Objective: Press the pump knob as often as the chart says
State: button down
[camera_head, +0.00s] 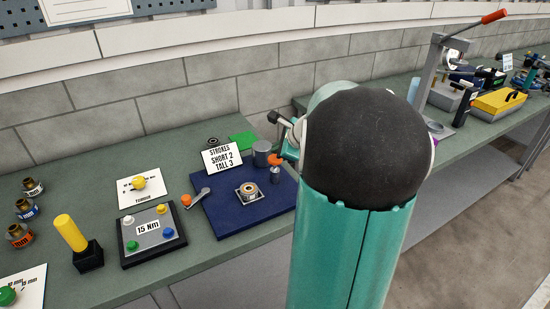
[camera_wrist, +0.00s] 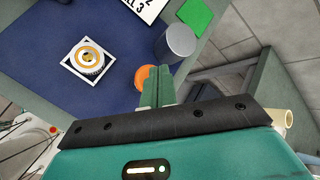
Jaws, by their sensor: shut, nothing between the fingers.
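The chart (camera_head: 222,158) is a white card on the blue mat (camera_head: 225,222) and reads "STROKES SHORT 2 TALL 3"; only its edge shows in the wrist view (camera_wrist: 148,8). The pump's round orange knob (camera_head: 275,159) sits on a short grey post at the mat's right side. In the wrist view the knob (camera_wrist: 141,77) is partly hidden by my fingers. My gripper (camera_wrist: 161,77) is shut and empty, over or beside the knob; I cannot tell whether they touch. A plain grey cylinder (camera_head: 261,153) stands behind the knob. My arm hides most of the gripper in the head view.
A ring-shaped part on a white square (camera_head: 248,192), a green block (camera_head: 243,141) and an orange-ended lever (camera_head: 195,198) are nearby. A "15 Nm" button box (camera_head: 150,236) and a yellow-handled tool (camera_head: 71,233) stand to the left. A block wall (camera_head: 180,100) runs behind.

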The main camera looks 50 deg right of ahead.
jog(key=shift+r, duration=2.5)
jog(key=s+a+r+n+g+y, duration=0.1)
jog(key=a+r+n+g+y, duration=0.1)
jog(key=a+n, duration=1.55)
jog(key=s+a+f+n, duration=0.1)
jog(key=s+a+n, duration=0.4)
jog(key=a, duration=0.5)
jog(key=s+a+f+n+g+h, duration=0.1)
jog(key=s+a+n, duration=0.4)
jog(key=s+a, duration=0.4)
jog(key=shift+a+n+g, duration=0.3)
jog(key=shift+a+n, duration=0.05)
jog(key=shift+a, duration=0.4)
